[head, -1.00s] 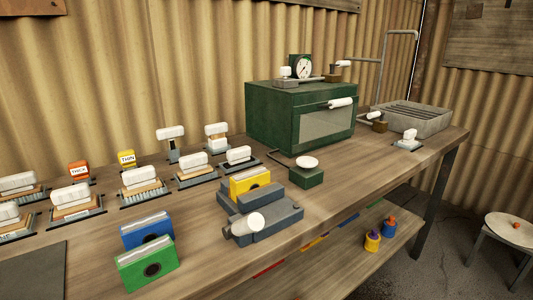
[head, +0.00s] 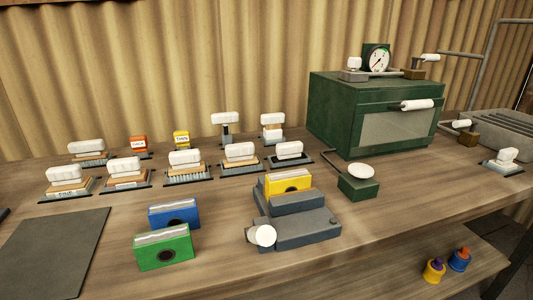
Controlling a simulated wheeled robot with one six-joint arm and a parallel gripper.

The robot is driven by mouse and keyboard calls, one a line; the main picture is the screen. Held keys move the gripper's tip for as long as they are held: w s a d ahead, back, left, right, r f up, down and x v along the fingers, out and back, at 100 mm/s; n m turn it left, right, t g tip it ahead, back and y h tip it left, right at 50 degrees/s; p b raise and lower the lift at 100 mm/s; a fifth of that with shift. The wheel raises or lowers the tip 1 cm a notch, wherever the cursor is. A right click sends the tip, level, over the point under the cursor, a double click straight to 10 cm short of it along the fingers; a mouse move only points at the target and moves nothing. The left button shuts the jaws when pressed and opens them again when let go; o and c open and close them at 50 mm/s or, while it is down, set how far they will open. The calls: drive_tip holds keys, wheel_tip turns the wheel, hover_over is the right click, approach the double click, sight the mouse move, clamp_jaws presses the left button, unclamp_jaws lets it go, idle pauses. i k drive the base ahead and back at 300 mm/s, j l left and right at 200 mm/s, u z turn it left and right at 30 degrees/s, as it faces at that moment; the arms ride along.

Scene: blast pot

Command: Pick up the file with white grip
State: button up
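Several tools with white grips stand on dark bases on the wooden bench, and I cannot tell for sure which is the file. In the front row are a block labelled FINE (head: 68,181), a wooden-bodied block (head: 127,172), a bristled brush (head: 185,165), a grey-and-wood block (head: 240,157) and a low dark tool (head: 289,153). Behind them are another white-gripped tool (head: 87,151) at left, an upright one on a dark stem (head: 225,123) and a wooden one (head: 271,127). My gripper is not in view.
A green cabinet (head: 375,112) with a gauge (head: 376,58) stands at the back right. A grey machine (head: 293,225) holds a yellow box (head: 288,183). Blue (head: 174,213) and green (head: 163,247) boxes stand at the front. A dark mat (head: 50,252) lies at front left.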

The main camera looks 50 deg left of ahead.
sight(288, 152)
drive_tip(key=i+l+u, duration=0.15)
drive_tip(key=u, duration=0.3)
drive_tip(key=i+l+u, duration=0.1)
drive_tip(key=u, duration=0.4)
drive_tip(key=l+u, duration=0.25)
drive_tip(key=u, duration=0.2)
drive_tip(key=i+l+u, duration=0.1)
drive_tip(key=l+u, duration=0.15)
drive_tip(key=u, duration=0.2)
